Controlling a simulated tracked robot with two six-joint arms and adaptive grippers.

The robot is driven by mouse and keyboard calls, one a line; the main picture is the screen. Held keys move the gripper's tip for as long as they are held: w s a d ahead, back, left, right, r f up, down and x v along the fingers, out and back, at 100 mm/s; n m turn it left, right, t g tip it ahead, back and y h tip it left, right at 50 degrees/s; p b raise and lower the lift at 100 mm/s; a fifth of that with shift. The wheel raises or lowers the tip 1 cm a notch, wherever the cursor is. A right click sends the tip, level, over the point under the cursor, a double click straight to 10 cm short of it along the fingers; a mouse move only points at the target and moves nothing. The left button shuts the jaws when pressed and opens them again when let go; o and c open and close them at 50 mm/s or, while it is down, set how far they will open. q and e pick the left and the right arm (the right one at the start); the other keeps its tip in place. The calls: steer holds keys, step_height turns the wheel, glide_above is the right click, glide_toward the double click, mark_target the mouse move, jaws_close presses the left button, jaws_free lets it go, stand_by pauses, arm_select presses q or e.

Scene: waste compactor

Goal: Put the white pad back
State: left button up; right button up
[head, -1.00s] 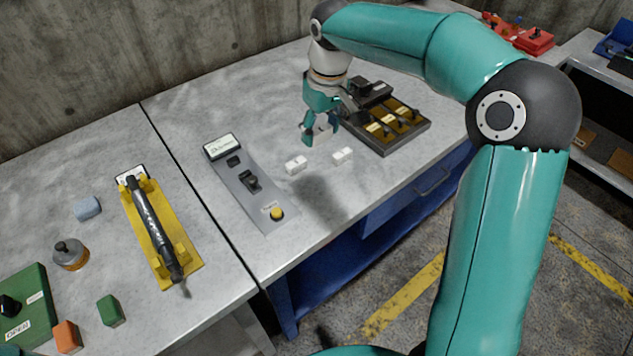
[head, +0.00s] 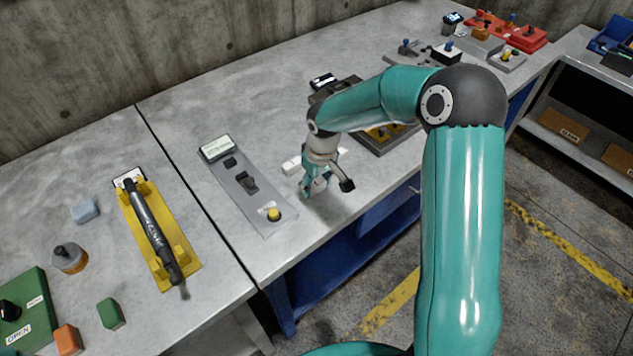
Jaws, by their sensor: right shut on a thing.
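My right gripper (head: 326,188) is low over the front part of the right-hand grey table, to the right of the grey panel. It is shut on a small white pad (head: 322,181), mostly hidden between its fingers. Another white pad (head: 291,166) lies on the table just left of the gripper. Part of a white piece shows behind the wrist, but I cannot tell its shape. The dark tray (head: 372,146) with yellow pieces stands behind my right arm, which hides much of it. My left gripper is not in view.
The grey panel (head: 243,182) has a black switch and a yellow button (head: 273,214). A yellow holder (head: 182,245) bears a black rod on the left table. Red (head: 525,36) and grey boxes stand at the far right. The table behind the panel is clear.

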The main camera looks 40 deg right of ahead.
steer(key=shift+f, duration=0.15)
steer(key=shift+f, duration=0.1)
steer(key=o, duration=1.3)
steer(key=shift+c, duration=0.2)
step_height(320, 180, up, 12)
steer(key=s+b, duration=0.1)
steer(key=shift+s, duration=0.2)
